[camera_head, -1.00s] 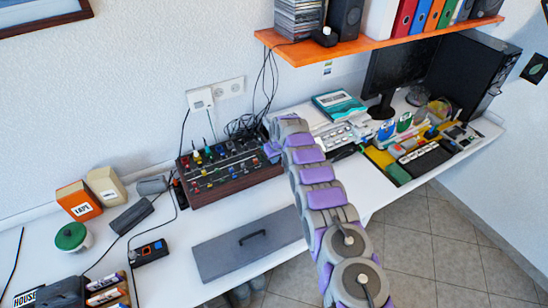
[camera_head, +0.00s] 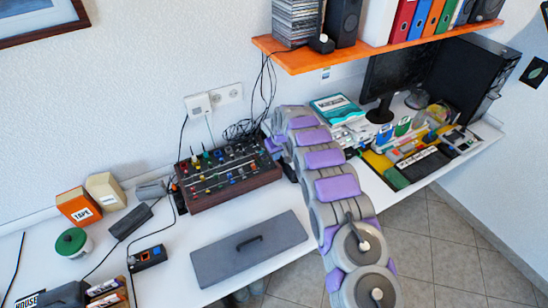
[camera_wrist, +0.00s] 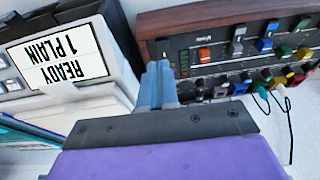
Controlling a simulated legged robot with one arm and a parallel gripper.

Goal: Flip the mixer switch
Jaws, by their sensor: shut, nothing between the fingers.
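The mixer (camera_head: 196,200) is a dark panel in a brown wooden case, with several coloured knobs and sliders, on the white desk. In the wrist view its case (camera_wrist: 200,14) fills the upper right, and an orange-red switch (camera_wrist: 204,54) shows near its left end. My gripper (camera_wrist: 158,70) is shut and empty, its blue-grey fingers pointing at the mixer's end, just left of the switch. I cannot tell whether they touch the case. In the head view my arm's links hide the fingers, beside the mixer's right end.
A light device labelled "READY 1 PLAIN" (camera_wrist: 62,58) stands close left of my fingers in the wrist view. A grey drawer-like panel with a handle (camera_head: 215,265) lies in front of the mixer. An orange shelf (camera_head: 300,60) hangs above, and cables (camera_head: 240,128) run behind.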

